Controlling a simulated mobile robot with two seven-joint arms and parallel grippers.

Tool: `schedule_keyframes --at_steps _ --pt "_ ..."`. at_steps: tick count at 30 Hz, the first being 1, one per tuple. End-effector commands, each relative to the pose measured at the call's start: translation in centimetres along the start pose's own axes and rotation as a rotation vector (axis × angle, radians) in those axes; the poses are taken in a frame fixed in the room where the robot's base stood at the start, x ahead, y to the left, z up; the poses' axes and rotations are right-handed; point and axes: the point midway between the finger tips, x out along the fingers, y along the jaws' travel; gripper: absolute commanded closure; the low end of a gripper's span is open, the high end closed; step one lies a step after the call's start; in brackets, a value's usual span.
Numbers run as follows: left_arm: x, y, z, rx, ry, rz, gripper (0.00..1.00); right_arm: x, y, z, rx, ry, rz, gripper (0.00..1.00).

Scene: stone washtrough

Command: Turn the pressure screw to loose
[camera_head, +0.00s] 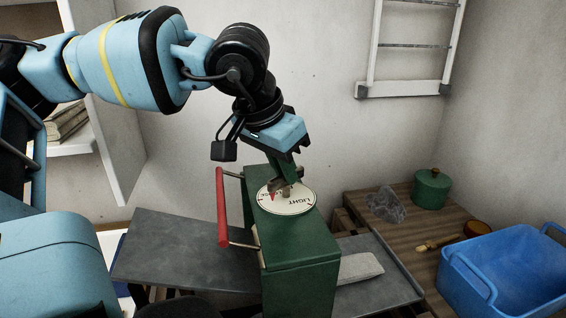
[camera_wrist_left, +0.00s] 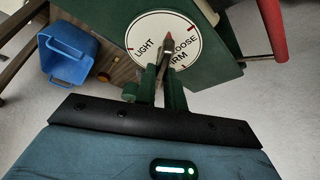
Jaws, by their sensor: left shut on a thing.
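The pressure screw's round white dial (camera_head: 305,207) lies on top of a green press body (camera_head: 300,249). It also shows in the left wrist view (camera_wrist_left: 137,33), with "LIGHT" on the left, a partly covered "LOOSE" on the right and "RM" readable below. My left gripper (camera_head: 284,187) reaches down from above and is shut on the screw's handle at the dial's middle. Its fingers (camera_wrist_left: 160,82) hide part of the handle and lettering. My right gripper is out of view.
A red handle bar (camera_head: 222,207) stands at the press's left side. Grey shelves (camera_head: 185,250) extend beside the press. At right, a wooden table holds a green lidded pot (camera_head: 431,189), a clear crumpled item (camera_head: 385,206) and a blue tub (camera_head: 510,272).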

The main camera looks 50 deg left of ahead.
Motion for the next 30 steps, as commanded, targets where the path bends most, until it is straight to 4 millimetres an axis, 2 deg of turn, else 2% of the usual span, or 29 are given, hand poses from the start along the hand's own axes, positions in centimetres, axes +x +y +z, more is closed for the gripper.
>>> schedule_keyframes --at_steps 15,30 --pt "0.00 -0.25 -0.05 0.377 -0.001 0.159 1.00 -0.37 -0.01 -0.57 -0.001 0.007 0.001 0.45" --pt "0.04 -0.32 -0.07 0.500 -0.002 0.207 1.00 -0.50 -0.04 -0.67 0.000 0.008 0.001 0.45"
